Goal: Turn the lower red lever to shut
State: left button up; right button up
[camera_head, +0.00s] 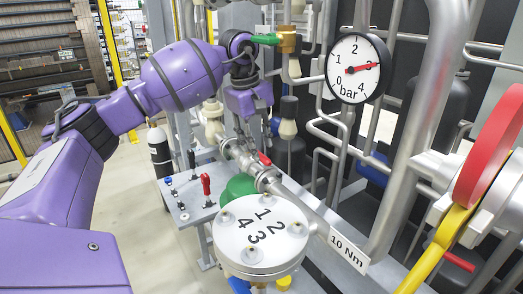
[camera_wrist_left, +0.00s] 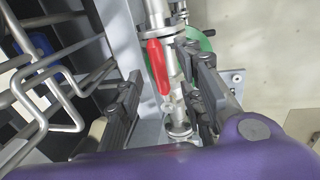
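A red lever (camera_head: 264,159) sits on a metal pipe valve (camera_head: 240,150) just behind the round white flange. In the left wrist view the red lever (camera_wrist_left: 159,66) lies roughly along the pipe. My left gripper (camera_head: 250,128) points down above the pipe, just behind the lever. The fingers do not visibly touch the lever. My right gripper is not in view.
A numbered white flange (camera_head: 262,235) stands in front of the lever. A pressure gauge (camera_head: 354,68) hangs at the upper right. A green-handled brass valve (camera_head: 287,41) is above. A small upright red switch (camera_head: 206,184) stands on the bench. Bent pipes crowd the right side.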

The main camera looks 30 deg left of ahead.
aim_at(262, 155)
pick_arm(q)
jog(key=shift+w+d+f, duration=0.1)
jog(key=shift+w+f, duration=0.1)
jog(key=shift+f, duration=0.65)
jog(key=shift+w+d+f, duration=0.1)
jog(key=shift+w+f, duration=0.1)
jog(key=shift+f, duration=0.6)
jog(key=shift+c, duration=0.4)
grip_shut()
